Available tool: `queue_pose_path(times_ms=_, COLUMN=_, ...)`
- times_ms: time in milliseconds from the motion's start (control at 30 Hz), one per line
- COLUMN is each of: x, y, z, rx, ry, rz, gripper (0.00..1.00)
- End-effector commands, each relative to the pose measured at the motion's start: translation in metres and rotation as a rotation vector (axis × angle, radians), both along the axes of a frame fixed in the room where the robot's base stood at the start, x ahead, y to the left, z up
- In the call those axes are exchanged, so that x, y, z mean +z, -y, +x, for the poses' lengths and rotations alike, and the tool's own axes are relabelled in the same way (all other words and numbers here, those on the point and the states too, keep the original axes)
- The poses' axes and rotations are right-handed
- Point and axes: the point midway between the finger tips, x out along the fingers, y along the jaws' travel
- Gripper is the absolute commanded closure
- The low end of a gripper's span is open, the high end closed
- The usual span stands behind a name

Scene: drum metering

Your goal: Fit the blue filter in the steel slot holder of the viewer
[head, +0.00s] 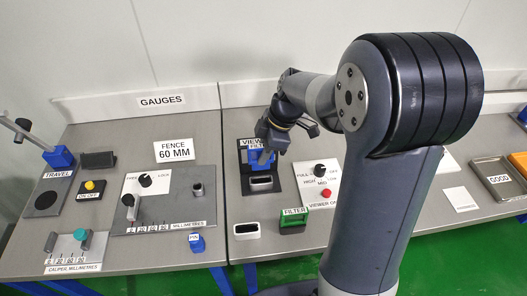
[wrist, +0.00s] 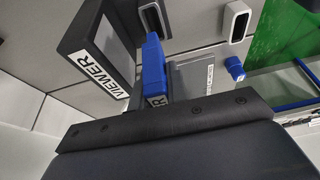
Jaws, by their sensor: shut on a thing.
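My gripper (head: 266,154) is shut on the blue filter (head: 255,157), just above the viewer's dark base in the head view. The blue filter (wrist: 153,65) also shows in the wrist view, with part of its label at the jaw end. The steel slot holder (head: 261,183) stands on the viewer's base, just below and in front of the filter. In the wrist view the slot holder (wrist: 151,18) shows a dark opening near the filter's far end; the filter appears outside it. The viewer (wrist: 97,62) is a dark box with a white label, beside the filter.
A second, pale slot holder (head: 246,230) and a green filter (head: 293,222) stand near the table's front edge. A switch panel (head: 316,186) with a knob and red button lies right of the viewer. A fence gauge panel (head: 165,200) and small blue block (head: 197,243) are left.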

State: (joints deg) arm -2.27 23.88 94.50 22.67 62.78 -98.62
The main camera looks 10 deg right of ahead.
Motion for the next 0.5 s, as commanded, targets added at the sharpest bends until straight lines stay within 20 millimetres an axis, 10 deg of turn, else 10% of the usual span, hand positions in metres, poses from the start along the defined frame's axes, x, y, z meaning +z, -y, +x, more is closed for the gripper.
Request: queue_pose_path(times_ms=500, x=-0.042, y=0.000, z=0.000, rx=0.000, ry=0.000, rz=0.000, gripper=1.00)
